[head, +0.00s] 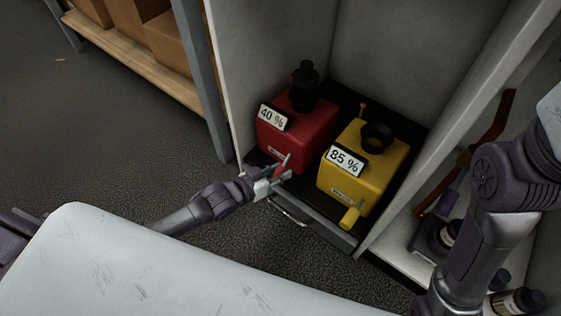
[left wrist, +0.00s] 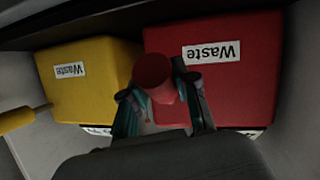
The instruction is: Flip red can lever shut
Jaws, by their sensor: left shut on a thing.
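The red can (head: 297,134) stands in the cabinet, with a black cap on top and a "40 %" label. It fills the right of the left wrist view (left wrist: 245,90), its "Waste" label upside down. A red cylindrical lever or spout part (left wrist: 153,72) sticks out from its front toward the camera. My left gripper (head: 276,176) is at the red can's lower front. Its fingers (left wrist: 158,95) lie on either side of the red part and are shut on it. The fingers partly hide the lever's mechanism. My right arm shows at the right, its gripper out of frame.
A yellow can (head: 362,165) marked "85 %" stands close to the right, its yellow lever (head: 349,217) hanging at the front. Cabinet walls (head: 238,70) enclose both sides. Dark bottles (head: 430,237) stand on a shelf at the right. The floor at left (head: 100,135) is clear.

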